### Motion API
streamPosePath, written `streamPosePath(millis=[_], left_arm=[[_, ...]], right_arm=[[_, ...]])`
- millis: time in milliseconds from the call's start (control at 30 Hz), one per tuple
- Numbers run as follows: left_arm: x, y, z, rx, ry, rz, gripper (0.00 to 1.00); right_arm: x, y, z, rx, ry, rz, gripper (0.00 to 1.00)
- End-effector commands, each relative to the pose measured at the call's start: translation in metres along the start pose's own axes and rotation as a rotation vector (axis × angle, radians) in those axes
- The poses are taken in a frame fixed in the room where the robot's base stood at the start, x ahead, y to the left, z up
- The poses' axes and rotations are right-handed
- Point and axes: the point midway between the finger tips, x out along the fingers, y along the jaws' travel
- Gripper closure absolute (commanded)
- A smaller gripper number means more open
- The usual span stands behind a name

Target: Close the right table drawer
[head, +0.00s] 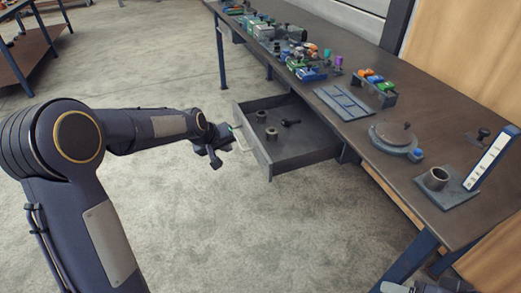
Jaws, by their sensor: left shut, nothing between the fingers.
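The right table drawer (297,158) is a dark grey open-topped box under the long workbench (390,162). It is pulled well out to the left, with its inside showing. It holds a few small dark parts, among them two round collars (272,133). A light handle (239,140) is on its front panel. My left gripper (228,143) is shut and empty at the handle, on the outer side of the drawer front. I cannot tell whether it touches. Part of what looks like my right gripper (425,287) shows at the bottom edge, mostly cut off.
On the bench stand a round flanged part (396,138), a plate with a short pipe (437,180), a blue-outlined tray (345,101), a bin of coloured items (372,86) and several small parts farther back. A blue bench leg (409,262) stands front right.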

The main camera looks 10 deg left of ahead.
Motion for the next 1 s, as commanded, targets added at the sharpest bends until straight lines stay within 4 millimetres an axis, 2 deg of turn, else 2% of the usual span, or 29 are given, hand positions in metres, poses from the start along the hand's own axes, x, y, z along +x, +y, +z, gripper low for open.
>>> streamPosePath(millis=[167,600,733,1000], left_arm=[[0.019,0.000,0.000,-0.001,-0.002,-0.002,1.00],[0.107,0.002,0.001,0.001,-0.002,0.000,1.00],[0.113,0.023,0.000,0.003,-0.001,0.001,1.00],[0.121,0.036,0.000,0.000,-0.001,-0.001,1.00]], right_arm=[[0.002,0.001,0.001,0.000,0.000,0.000,0.38],[0.007,0.003,0.004,0.000,0.000,0.000,0.38],[0.005,0.002,0.002,0.000,0.000,0.000,0.38],[0.004,0.002,0.002,0.000,0.000,0.000,0.38]])
